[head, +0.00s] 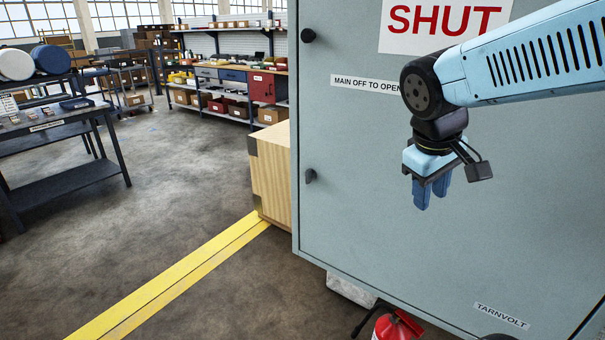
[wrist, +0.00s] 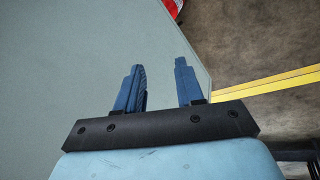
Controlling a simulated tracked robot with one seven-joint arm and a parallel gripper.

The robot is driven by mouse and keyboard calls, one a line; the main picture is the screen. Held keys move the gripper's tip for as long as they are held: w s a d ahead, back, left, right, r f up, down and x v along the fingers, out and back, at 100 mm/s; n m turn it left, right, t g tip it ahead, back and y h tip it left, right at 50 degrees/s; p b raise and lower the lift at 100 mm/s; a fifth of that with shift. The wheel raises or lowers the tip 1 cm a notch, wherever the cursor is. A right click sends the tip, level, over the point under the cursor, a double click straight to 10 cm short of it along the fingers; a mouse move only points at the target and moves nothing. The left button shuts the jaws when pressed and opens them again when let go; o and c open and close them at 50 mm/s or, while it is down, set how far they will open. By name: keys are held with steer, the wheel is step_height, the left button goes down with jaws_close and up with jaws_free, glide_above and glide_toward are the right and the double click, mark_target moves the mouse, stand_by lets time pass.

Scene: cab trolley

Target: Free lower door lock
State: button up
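The lower door lock (head: 310,176) is a small dark knob near the left edge of the grey cabinet door (head: 365,230) in the head view. A similar upper lock (head: 308,35) sits above it on the same edge. My gripper (head: 432,198) hangs fingers down in front of the door, to the right of the lower lock and apart from it. In the wrist view my gripper (wrist: 160,64) has its two blue fingers apart with nothing between them. The grey door surface shows beyond them; neither lock can be made out there.
A red extinguisher (head: 398,326) stands on the floor by the cabinet's base. A wooden crate (head: 272,175) is at the cabinet's left side. A yellow floor line (head: 170,287) runs across open floor. A dark table (head: 60,150) is at far left.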

steer(key=w+a+f+n+h, duration=0.3)
steer(key=w+n+h, duration=0.2)
steer(key=w+n, duration=0.2)
steer(key=n+t+h, duration=0.3)
steer(key=n+t, duration=0.9)
steer(key=n, duration=0.5)
glide_toward(306, 172)
steer(key=x, duration=0.9)
steer(key=shift+w+d, duration=0.15)
steer(key=shift+w, duration=0.1)
steer(key=shift+c, duration=0.3)
